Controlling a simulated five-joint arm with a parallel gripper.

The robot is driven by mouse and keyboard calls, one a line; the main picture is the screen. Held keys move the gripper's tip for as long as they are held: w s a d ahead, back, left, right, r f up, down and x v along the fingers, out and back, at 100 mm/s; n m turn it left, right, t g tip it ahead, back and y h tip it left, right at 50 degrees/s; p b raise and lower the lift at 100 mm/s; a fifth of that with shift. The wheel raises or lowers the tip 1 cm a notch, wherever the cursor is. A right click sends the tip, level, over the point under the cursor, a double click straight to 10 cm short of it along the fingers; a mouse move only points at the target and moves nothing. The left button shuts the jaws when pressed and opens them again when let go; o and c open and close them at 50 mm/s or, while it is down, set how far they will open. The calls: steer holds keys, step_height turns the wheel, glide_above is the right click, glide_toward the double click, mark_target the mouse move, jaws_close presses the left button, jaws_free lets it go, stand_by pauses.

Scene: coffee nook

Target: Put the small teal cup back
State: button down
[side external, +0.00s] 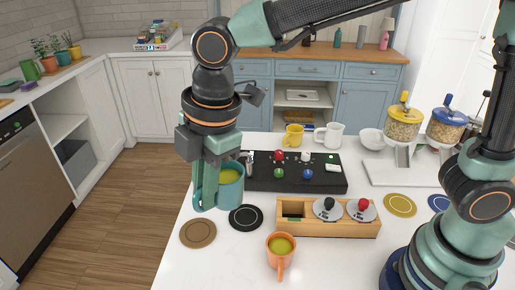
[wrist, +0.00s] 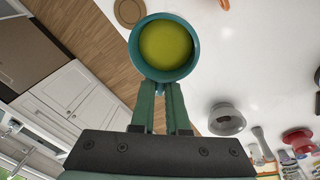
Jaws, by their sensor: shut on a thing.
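The small teal cup (side external: 231,184) holds a yellow-green liquid and looks upright. My gripper (side external: 206,203) is shut on it at the cup's near side in the wrist view (wrist: 163,92), where the cup's round rim (wrist: 134,50) shows from above. The cup hangs near the left edge of the white counter, behind and a little left of a black coaster (side external: 245,217) in the side view. Its exact height above the counter is hard to tell. A brown coaster (side external: 198,233) lies bare at the counter's left edge; it also shows in the wrist view (wrist: 126,10).
An orange cup (side external: 281,257) stands in front of a wooden holder (side external: 328,230) with two tampers. A black tray (side external: 265,183) with small knobs lies behind. Yellow (side external: 400,205) and blue (side external: 438,203) coasters lie at right. A yellow mug (side external: 293,136) and white mug (side external: 331,136) stand farther back.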

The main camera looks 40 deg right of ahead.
step_height(320, 180, down, 19)
steer(key=shift+f, duration=0.15)
stand_by(0.4)
steer(key=shift+f, duration=0.1)
steer(key=c, duration=0.9)
jaws_free()
step_height(320, 180, up, 12)
steer(key=s+d, duration=0.1)
steer(key=s, duration=0.1)
steer(key=d+r+m+t, duration=0.1)
steer(key=d+r+m, duration=0.2)
steer(key=d+m, duration=0.3)
steer(key=d+r+m+t+h, duration=0.1)
steer(key=d+r+m, duration=0.3)
steer(key=d, duration=0.7)
steer(key=d+r+m+t, duration=0.2)
steer(key=d+r+m, duration=0.1)
steer(key=d+m, duration=0.6)
steer(key=shift+s+d+r, duration=0.25)
steer(key=shift+s+d, duration=0.05)
